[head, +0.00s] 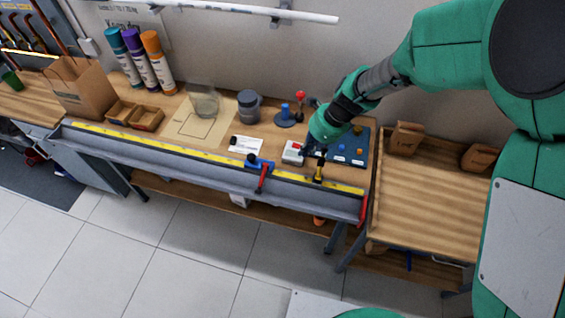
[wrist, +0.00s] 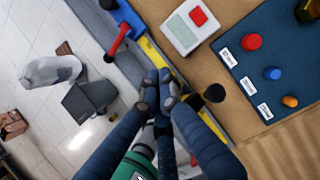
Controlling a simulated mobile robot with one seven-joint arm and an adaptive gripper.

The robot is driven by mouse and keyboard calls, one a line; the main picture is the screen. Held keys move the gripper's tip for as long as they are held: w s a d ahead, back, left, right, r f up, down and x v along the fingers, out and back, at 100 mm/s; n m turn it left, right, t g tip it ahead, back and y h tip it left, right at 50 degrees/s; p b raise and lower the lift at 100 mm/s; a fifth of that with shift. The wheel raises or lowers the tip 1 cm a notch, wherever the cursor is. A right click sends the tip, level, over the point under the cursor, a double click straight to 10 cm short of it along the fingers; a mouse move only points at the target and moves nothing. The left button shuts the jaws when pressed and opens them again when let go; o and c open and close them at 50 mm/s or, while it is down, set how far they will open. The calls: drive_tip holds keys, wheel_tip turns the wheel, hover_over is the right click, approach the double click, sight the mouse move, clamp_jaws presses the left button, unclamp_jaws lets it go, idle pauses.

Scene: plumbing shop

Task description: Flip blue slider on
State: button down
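A dark blue board (head: 359,166) lies on the workbench and carries several coloured knobs. In the wrist view the board (wrist: 238,66) shows a red knob (wrist: 252,41), a blue knob (wrist: 272,73) and an orange knob (wrist: 290,101), with white labels beside them. The blue knob shows small in the head view (head: 341,147). I cannot tell its on or off setting. My gripper (head: 309,152) is above the bench's front part, left of the board. In the wrist view its fingertips (wrist: 158,82) are together with nothing visible between them, apart from the blue knob.
A white device with a red button (wrist: 190,25) lies left of the board. A yellow ruled rail (head: 200,155) runs along the bench front, with a blue clamp (head: 257,162) with a red handle and a black-topped post (wrist: 214,93) close to my gripper. A wooden table (head: 420,205) stands at right.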

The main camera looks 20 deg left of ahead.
drive_tip(key=shift+f, duration=0.45)
drive_tip(key=shift+f, duration=0.1)
drive_tip(key=b+x, duration=0.2)
drive_tip(key=x, duration=0.7)
drive_tip(key=shift+a+f+b, duration=0.1)
drive_tip(key=shift+f+b, duration=0.25)
drive_tip(key=shift+b, duration=0.05)
drive_tip(key=a, duration=0.3)
drive_tip(key=shift+a+b, duration=0.35)
drive_tip(key=shift+a, duration=0.2)
